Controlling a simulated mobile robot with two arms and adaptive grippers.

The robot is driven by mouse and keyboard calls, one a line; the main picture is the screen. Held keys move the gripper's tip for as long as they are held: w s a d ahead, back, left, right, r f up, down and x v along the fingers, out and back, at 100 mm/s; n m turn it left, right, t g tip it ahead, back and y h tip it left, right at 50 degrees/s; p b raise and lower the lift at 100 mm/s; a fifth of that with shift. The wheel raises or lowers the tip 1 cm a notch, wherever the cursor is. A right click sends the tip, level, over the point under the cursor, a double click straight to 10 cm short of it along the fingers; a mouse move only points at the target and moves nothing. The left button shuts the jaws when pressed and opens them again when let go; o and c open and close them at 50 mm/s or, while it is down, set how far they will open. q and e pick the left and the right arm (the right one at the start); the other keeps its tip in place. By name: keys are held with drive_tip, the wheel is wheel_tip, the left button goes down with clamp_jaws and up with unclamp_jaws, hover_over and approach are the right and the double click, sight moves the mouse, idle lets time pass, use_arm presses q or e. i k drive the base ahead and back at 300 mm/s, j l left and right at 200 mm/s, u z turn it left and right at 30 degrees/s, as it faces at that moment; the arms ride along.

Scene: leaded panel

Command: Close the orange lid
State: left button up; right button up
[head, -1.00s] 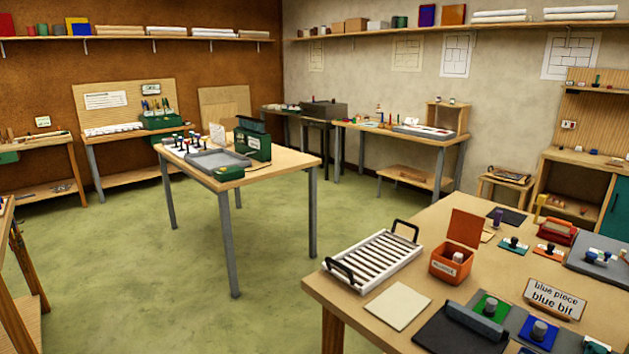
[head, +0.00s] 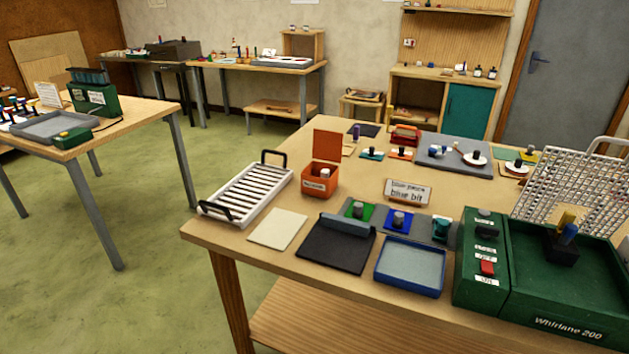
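The orange lid (head: 327,145) stands upright, open, at the back edge of a small orange box (head: 320,182) on the near wooden table. The box has a white label on its front, and something pale shows inside its opening. Neither of my grippers is in the head view.
A white slatted rack (head: 246,190) with black handles lies left of the box. A pale square tile (head: 277,229), a black mat (head: 336,248), a blue tray (head: 410,266) and a sign (head: 407,192) lie around it. A green machine (head: 560,290) fills the right.

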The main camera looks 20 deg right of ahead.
sight(328, 144)
drive_tip(key=i+j+u, duration=0.15)
drive_tip(key=i+u, duration=0.25)
drive_tip(key=i+j+u, duration=0.25)
drive_tip(key=i+u, duration=0.15)
drive_tip(key=i, duration=0.55)
drive_tip(key=i+u, duration=0.4)
drive_tip(key=i, duration=0.55)
drive_tip(key=i+l+z, duration=0.2)
drive_tip(key=i+z, duration=1.1)
drive_tip(key=i+j+z, duration=0.25)
drive_tip(key=z, duration=0.2)
drive_tip(key=i+l+z, duration=0.2)
drive_tip(key=i+z, duration=0.55)
drive_tip(key=i+j+z, duration=0.1)
drive_tip(key=i+z, duration=0.3)
drive_tip(key=i, duration=0.15)
drive_tip(key=i+j+z, duration=0.2)
drive_tip(key=i+z, duration=0.35)
drive_tip(key=z, duration=0.3)
drive_tip(key=i+j+z, duration=0.1)
drive_tip(key=i+z, duration=0.15)
drive_tip(key=z, duration=0.25)
drive_tip(key=i+j+z, duration=0.15)
drive_tip(key=z, duration=0.35)
drive_tip(key=i+j+z, duration=0.15)
drive_tip(key=j+z, duration=0.15)
drive_tip(key=z, duration=0.2)
